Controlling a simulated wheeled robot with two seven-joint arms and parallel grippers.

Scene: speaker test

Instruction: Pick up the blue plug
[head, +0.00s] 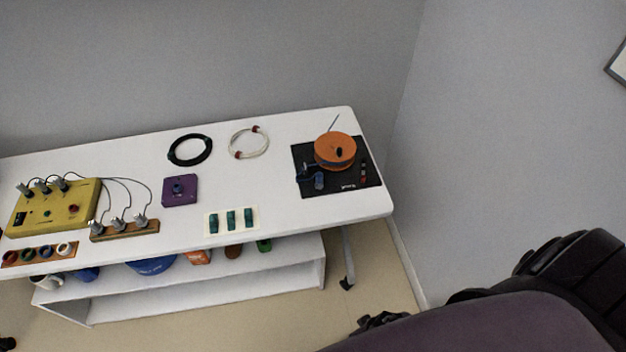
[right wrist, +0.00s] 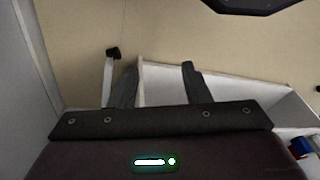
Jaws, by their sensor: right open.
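On the white table (head: 285,180), a brown strip (head: 72,249) at the left end holds a row of small round pieces in red, green, blue and white. The blue piece (head: 46,251) looks like the blue plug, but it is too small to be sure. A blue part (head: 319,181) also lies on the black mat (head: 343,188) at the right. My right gripper (right wrist: 158,82) is open and empty in the right wrist view, over the floor beside the shelf below the table. In the head view my right arm is at lower right, away from the tabletop. My left gripper is not seen.
A yellow box (head: 56,205) has cables to a strip of grey plugs (head: 124,230). A purple box (head: 180,190), cable coils (head: 190,150), a white plate with green pieces (head: 232,210) and an orange spool (head: 335,148) stand on the table. A wall (head: 510,130) borders the right.

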